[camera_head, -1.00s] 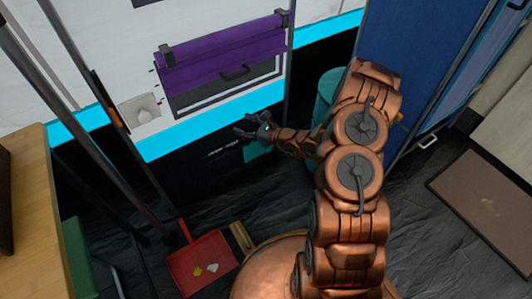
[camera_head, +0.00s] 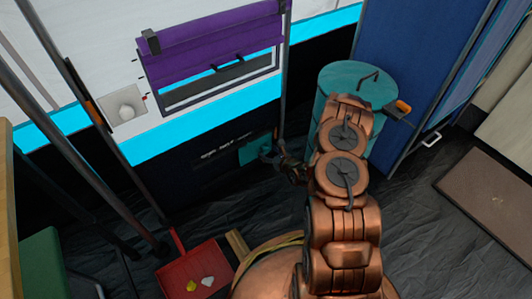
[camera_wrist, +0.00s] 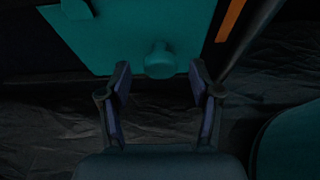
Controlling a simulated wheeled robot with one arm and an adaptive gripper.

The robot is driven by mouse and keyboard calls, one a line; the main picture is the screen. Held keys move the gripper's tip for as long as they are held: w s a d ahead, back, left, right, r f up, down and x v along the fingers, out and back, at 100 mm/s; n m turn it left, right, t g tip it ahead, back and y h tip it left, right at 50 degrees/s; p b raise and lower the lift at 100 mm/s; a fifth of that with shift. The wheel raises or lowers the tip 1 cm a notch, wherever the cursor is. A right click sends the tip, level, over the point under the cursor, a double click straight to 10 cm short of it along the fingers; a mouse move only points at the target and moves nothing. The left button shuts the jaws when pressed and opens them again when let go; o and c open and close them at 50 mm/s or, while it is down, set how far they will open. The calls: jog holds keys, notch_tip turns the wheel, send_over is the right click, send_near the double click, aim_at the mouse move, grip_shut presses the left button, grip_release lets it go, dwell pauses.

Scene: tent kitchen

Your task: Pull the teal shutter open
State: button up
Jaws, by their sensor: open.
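The teal shutter (camera_head: 252,152) is a small panel low on the dark lower wall in the head view, partly hidden by my gripper. In the wrist view the teal shutter (camera_wrist: 120,30) fills the upper middle, with a round teal knob (camera_wrist: 160,60) near its lower edge. It looks closed. My gripper (camera_head: 272,156) is at the shutter's right side in the head view. In the wrist view my gripper (camera_wrist: 159,68) is open, its two dark fingers on either side of the knob in the picture. I cannot tell whether the knob is fully between the fingertips; no contact shows.
A teal barrel (camera_head: 335,85) stands right of the shutter, beside my arm. A purple shutter (camera_head: 210,35) hangs above on the white wall. A red dustpan (camera_head: 180,271) lies on the floor at lower left. Dark poles (camera_head: 105,130) stand left. A blue panel (camera_head: 412,70) is at right.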

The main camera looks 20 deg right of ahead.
aim_at(266, 151)
jog(key=shift+b+x, duration=0.4)
jog(key=shift+x, duration=1.1)
jog(key=shift+r, duration=0.1)
grip_shut()
